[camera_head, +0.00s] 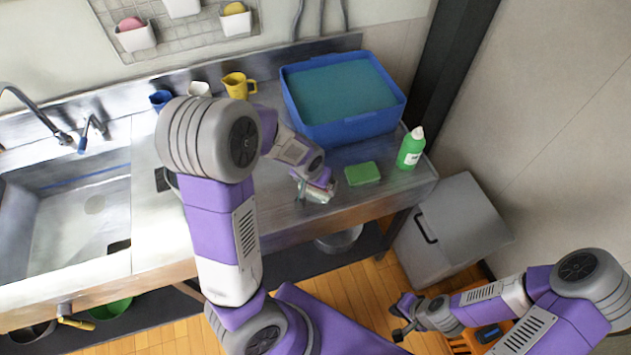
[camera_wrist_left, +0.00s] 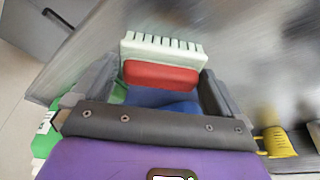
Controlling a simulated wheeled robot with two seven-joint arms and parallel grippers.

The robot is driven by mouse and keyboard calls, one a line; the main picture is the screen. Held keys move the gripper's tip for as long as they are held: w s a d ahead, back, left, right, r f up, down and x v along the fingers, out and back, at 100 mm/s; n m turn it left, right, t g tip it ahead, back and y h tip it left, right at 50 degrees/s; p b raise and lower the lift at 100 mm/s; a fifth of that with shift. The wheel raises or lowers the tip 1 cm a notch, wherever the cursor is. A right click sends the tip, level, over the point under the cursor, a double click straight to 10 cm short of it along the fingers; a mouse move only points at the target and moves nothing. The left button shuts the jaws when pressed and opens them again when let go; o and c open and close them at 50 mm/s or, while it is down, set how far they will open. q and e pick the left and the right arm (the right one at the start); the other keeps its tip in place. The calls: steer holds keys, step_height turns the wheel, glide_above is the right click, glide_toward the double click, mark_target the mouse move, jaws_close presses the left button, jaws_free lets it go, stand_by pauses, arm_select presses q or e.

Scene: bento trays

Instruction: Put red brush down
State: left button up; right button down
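The red brush (camera_wrist_left: 160,75) shows in the left wrist view, with a red body and pale bristles pointing away from the wrist. It lies between the two fingers of my left gripper (camera_wrist_left: 160,82), which look closed against its sides. In the head view my left gripper (camera_head: 315,190) is low over the metal counter, left of the green sponge, and largely hides the brush. I cannot tell whether the brush touches the counter. My right gripper (camera_head: 402,319) is away from the counter at lower right, its fingers apart and empty.
A blue basin (camera_head: 305,130) of water stands behind my left gripper. A green sponge (camera_head: 363,174) and green bottle (camera_head: 411,149) are to its right. A yellow jug (camera_head: 238,86) stands at the back. The sink (camera_head: 70,200) is at left. Bare counter lies around my left gripper.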

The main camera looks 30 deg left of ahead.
arm_select(q)
steer(key=shift+r, duration=0.2)
steer(key=p+v, duration=0.3)
steer(key=v, duration=0.9)
steer(key=shift+p, duration=0.3)
